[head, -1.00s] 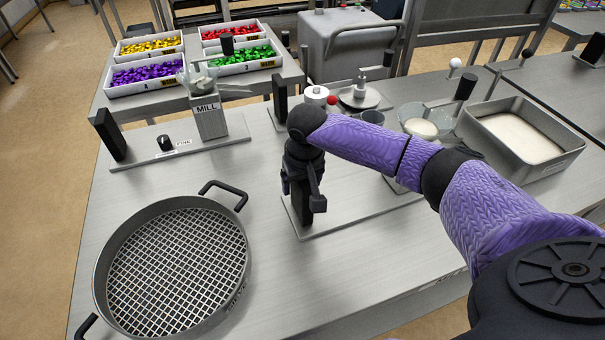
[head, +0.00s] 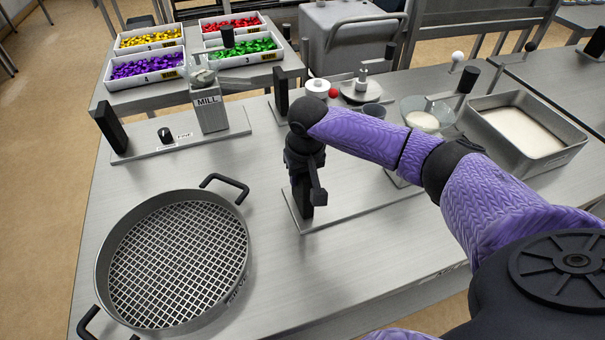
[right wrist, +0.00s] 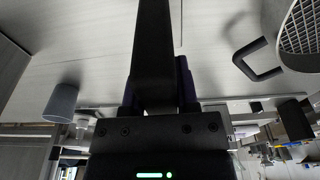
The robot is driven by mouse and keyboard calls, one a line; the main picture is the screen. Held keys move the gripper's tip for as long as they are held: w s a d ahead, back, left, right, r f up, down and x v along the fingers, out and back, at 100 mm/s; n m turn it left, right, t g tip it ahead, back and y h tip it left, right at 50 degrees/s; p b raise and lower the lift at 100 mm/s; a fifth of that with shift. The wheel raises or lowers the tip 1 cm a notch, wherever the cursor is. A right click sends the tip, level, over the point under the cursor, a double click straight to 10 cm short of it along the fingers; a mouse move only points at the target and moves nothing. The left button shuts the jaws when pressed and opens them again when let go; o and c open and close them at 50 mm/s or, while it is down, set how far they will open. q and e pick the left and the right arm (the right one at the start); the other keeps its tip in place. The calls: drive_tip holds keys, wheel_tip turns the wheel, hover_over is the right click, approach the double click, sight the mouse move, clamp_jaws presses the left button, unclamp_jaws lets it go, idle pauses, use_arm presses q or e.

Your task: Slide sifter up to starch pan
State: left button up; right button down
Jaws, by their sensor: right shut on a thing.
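The sifter (head: 118,222) is a round metal pan with a wire mesh and two black loop handles. It lies flat at the front left of the table, and part of it shows in the right wrist view (right wrist: 284,62). The starch pan (head: 565,152), a rectangular metal tray of white powder, sits at the far right. My right gripper (head: 306,200) is shut on a black upright handle (right wrist: 153,50) at the left end of a metal plate (head: 350,208), right of the sifter and apart from it. My arm hides part of the plate. My left gripper is out of view.
The mill (head: 209,115) stands on its own plate behind the sifter. A grey cup (head: 374,111), a glass bowl (head: 418,108) and a small round stand (head: 361,91) are behind my right arm. The table between the sifter and the held plate is clear.

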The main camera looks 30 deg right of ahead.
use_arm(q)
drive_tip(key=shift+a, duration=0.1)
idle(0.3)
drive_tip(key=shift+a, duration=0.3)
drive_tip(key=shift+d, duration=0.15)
